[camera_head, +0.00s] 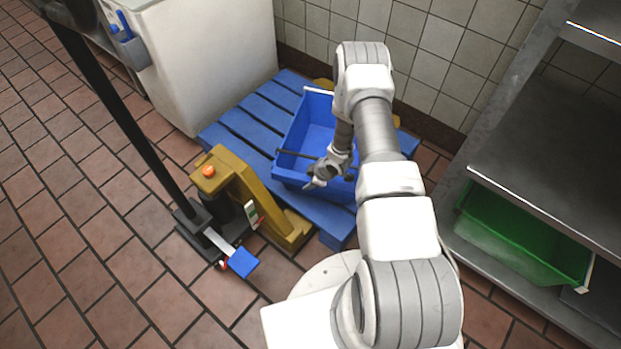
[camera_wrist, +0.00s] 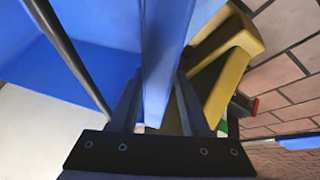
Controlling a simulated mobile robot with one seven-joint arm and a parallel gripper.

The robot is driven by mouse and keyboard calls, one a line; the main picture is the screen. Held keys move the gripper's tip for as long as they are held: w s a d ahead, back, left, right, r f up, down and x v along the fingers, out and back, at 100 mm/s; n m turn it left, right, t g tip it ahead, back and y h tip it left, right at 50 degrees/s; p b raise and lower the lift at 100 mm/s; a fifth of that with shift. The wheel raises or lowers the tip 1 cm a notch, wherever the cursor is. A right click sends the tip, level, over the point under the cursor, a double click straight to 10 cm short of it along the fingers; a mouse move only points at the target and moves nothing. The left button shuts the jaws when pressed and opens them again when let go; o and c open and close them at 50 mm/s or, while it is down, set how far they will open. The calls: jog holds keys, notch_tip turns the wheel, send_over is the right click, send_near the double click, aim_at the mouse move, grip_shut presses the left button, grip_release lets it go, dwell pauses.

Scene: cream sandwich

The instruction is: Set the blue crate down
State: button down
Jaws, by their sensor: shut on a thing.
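The blue crate (camera_head: 296,178) is at the blue pallet (camera_head: 250,125), its open top facing up. I cannot tell whether its base touches the slats. My gripper (camera_head: 322,176) is at the crate's near wall. In the wrist view, my two dark fingers (camera_wrist: 158,108) are shut on that blue wall (camera_wrist: 165,50), one on each side. The crate's inside (camera_wrist: 90,25) shows to the left there, with a dark bar across it. My arm hides the crate's right part in the head view.
A yellow pallet truck (camera_head: 235,190) with a dark post stands left of the crate, close to my gripper. A white bin (camera_head: 205,60) stands behind left. A steel shelf (camera_head: 550,150) with a green crate (camera_head: 520,235) is at the right. Tiled floor is clear at the left.

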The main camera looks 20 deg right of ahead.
jog(key=shift+c, duration=1.9)
grip_release()
jog(key=shift+s+f, duration=0.1)
jog(key=shift+f, duration=0.15)
